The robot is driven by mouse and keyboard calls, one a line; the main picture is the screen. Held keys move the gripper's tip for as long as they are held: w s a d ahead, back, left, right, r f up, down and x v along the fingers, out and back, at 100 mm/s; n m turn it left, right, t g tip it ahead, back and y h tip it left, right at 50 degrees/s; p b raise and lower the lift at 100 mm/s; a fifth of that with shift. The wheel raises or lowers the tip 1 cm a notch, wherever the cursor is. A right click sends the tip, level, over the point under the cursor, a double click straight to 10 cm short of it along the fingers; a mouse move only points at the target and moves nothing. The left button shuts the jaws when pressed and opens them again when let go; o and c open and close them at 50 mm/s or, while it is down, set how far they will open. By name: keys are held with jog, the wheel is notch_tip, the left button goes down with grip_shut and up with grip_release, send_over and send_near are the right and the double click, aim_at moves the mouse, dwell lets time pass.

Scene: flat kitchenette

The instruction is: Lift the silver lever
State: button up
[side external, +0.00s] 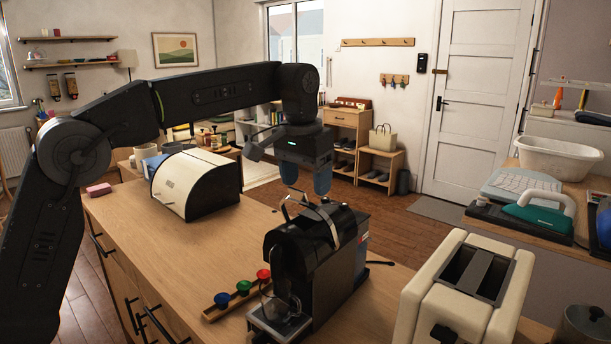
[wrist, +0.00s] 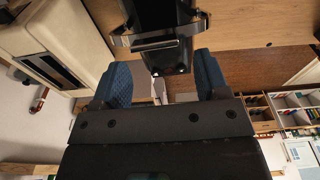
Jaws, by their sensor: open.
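A black coffee machine (side external: 318,258) stands upright on the wooden counter, with a glass cup (side external: 280,304) at its front. Its silver lever (side external: 286,204) is a bent metal loop at the top, standing up from the machine's head. My gripper (side external: 306,180) is open and empty, its two blue fingers pointing down just above and behind the lever. In the wrist view the lever (wrist: 124,41) crosses the dark machine top (wrist: 165,52) ahead of the open fingers (wrist: 163,78). No contact with the lever is clear.
A cream toaster (side external: 464,290) stands right of the machine. A cream bread box (side external: 196,182) is behind left. A wooden holder with coloured capsules (side external: 243,288) lies left of the machine. The counter (side external: 160,245) left of it is mostly clear.

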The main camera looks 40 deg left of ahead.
notch_tip(320, 180, up, 7)
jog(key=shift+s+r, duration=0.2)
jog(key=shift+s, duration=0.25)
jog(key=shift+c, duration=0.5)
